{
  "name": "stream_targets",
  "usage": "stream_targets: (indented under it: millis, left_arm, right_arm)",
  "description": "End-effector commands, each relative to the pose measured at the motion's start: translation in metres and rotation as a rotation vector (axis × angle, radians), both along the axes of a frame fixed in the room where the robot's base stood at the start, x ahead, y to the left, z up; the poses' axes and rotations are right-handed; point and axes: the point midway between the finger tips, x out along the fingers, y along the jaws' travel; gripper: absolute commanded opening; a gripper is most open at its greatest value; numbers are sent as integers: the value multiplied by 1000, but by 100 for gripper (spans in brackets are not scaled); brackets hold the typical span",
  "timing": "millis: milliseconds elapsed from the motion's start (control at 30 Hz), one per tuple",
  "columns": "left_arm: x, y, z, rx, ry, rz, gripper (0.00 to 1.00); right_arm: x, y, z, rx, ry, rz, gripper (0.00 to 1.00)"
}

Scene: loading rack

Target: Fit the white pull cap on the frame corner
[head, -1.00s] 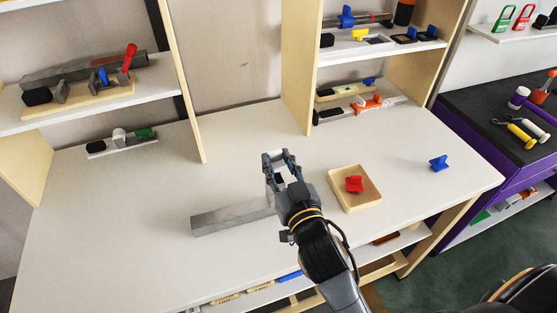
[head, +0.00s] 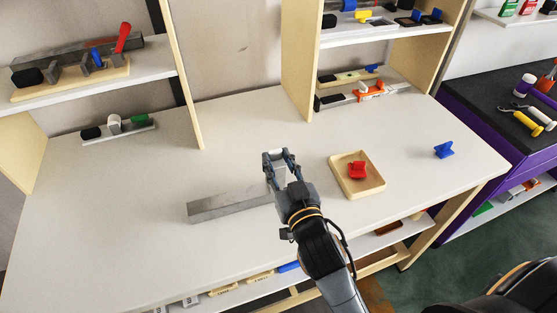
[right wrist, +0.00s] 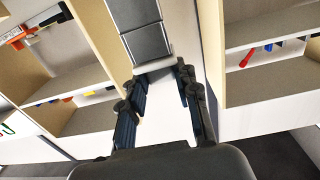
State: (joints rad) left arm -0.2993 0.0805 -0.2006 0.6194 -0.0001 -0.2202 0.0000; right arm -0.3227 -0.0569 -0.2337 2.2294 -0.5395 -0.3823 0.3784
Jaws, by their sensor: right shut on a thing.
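The grey frame bar (head: 228,205) lies on the white table; its right end is hidden behind my right gripper. My right gripper (head: 281,156) is over the bar's right end. In the right wrist view the bar (right wrist: 146,40) runs in from the top, and my right gripper (right wrist: 158,72) has its two fingers on either side of a pale piece (right wrist: 154,64) at the bar's end. This pale piece appears to be the white pull cap, held between the fingertips. Whether it is seated on the corner or only close to it, I cannot tell. My left gripper is out of view.
A wooden tray (head: 344,187) with a red part (head: 357,170) stands right of the gripper. A blue part (head: 443,150) lies farther right. A small rack (head: 126,131) with black, white and green pieces stands at the back left. The left front table is clear.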

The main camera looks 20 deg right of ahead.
Motion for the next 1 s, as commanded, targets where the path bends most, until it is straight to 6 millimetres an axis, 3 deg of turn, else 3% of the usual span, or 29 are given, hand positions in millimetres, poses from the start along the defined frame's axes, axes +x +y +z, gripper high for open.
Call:
stream_targets:
  millis: [200,233,333,733,1000]
  left_arm:
    - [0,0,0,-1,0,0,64]
    - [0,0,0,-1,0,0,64]
    - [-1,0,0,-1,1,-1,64]
    - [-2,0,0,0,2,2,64]
    - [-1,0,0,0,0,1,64]
  right_arm:
    - [0,0,0,0,0,0,10]
    - [0,0,0,0,0,0,37]
    - [0,0,0,0,0,0,57]
    - [-5,0,-1,1,1,0,58]
    - [-50,0,-2,3,6,0,58]
